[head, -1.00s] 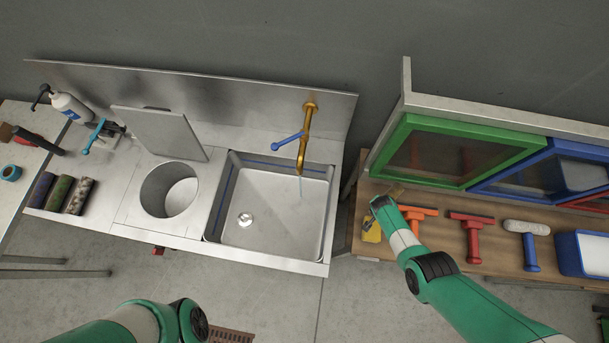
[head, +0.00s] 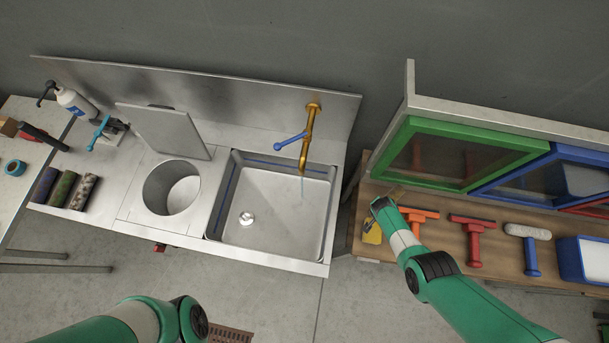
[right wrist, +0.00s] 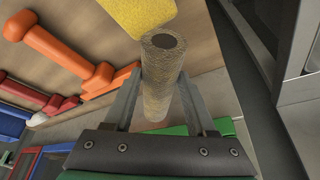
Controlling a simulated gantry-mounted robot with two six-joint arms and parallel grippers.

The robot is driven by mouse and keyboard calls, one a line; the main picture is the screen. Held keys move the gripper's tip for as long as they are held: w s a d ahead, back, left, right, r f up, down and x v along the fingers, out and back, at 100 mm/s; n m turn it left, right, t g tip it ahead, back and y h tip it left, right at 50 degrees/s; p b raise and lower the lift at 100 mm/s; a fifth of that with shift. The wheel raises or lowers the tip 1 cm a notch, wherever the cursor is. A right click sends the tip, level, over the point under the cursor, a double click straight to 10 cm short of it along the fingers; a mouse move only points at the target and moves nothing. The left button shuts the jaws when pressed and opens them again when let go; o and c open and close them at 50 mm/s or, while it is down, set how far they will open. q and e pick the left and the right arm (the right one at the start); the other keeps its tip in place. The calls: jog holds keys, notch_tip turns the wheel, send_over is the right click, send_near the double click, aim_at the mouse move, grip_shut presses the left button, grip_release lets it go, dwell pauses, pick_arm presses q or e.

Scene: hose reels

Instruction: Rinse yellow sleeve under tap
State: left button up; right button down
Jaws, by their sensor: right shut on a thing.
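My right gripper (right wrist: 160,112) is shut on a tan, yellowish-brown speckled sleeve (right wrist: 158,80) with a dark hole in its end, seen in the right wrist view. In the head view my right gripper (head: 380,203) is above the left end of the wooden bench, right of the sink, and the sleeve (head: 396,191) barely shows beside it. The brass tap (head: 306,140) with a blue lever (head: 290,141) has a thin stream of water falling into the steel sink (head: 262,185). My left arm shows at the bottom left; its gripper is out of frame.
Orange (head: 419,215), red (head: 473,235) and blue-handled (head: 529,245) tools lie along the wooden bench (head: 500,262). A round bin opening (head: 172,188) and several dark rollers (head: 65,188) are left of the sink.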

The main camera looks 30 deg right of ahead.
dwell(0.5)
jog(key=shift+w+a, duration=0.15)
jog(key=shift+a, duration=0.05)
dwell(0.5)
jog(key=shift+s+d, duration=0.25)
jog(key=shift+d, duration=0.1)
jog(key=shift+w+a, duration=0.1)
jog(key=shift+w+a, duration=0.2)
jog(key=shift+a, duration=0.05)
